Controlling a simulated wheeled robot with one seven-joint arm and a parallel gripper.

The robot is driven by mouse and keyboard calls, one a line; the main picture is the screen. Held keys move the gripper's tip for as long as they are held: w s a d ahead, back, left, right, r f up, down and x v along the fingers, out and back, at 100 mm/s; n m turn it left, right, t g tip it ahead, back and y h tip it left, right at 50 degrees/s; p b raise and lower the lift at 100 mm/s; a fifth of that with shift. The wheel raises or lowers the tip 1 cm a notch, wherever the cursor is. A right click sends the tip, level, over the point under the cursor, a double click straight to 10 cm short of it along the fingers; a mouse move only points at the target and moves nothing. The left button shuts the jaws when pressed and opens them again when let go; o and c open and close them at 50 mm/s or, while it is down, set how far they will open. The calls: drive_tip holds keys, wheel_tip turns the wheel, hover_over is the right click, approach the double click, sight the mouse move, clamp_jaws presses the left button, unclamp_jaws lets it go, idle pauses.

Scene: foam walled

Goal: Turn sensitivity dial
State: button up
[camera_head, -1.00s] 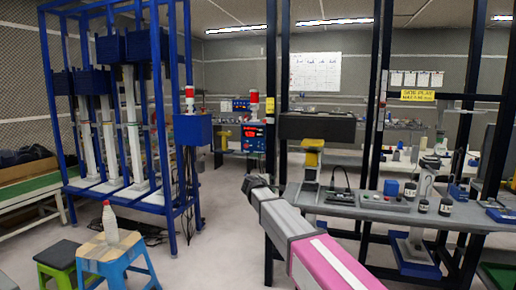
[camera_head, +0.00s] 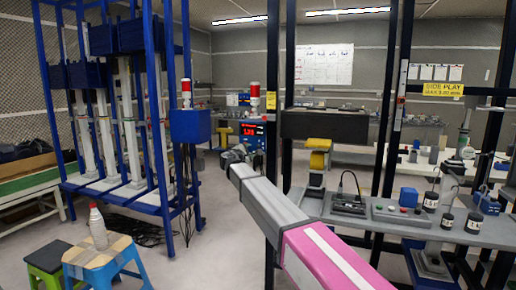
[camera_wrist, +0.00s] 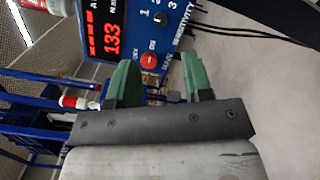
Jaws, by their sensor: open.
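The blue control box (camera_head: 256,134) with a lit red display stands behind my arm in the head view. In the wrist view its panel (camera_wrist: 133,12) appears sideways, with a red number display (camera_wrist: 108,32), a dark dial (camera_wrist: 160,18) beside the SENSITIVITY lettering, and a round red knob (camera_wrist: 149,60). My gripper (camera_wrist: 159,62) is open, with its two green fingers apart and nothing between them. The red knob shows between the fingertips, and the dark dial lies just above it. I cannot tell the gap to the panel. In the head view my gripper (camera_head: 238,154) overlaps the box's lower part.
A blue rack (camera_head: 185,200) stands at the left, and dark upright posts (camera_head: 272,110) rise close to my arm. A grey bench (camera_head: 400,218) with small devices and bottles is at the right. Blue and green stools (camera_head: 105,258) stand front left. Dark cables (camera_wrist: 230,32) run beside the panel.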

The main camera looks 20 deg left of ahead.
sight(258, 146)
drive_tip(key=w, duration=0.3)
drive_tip(key=w+d, duration=0.1)
drive_tip(key=w, duration=0.6)
drive_tip(key=shift+d, duration=0.25)
clamp_jaws()
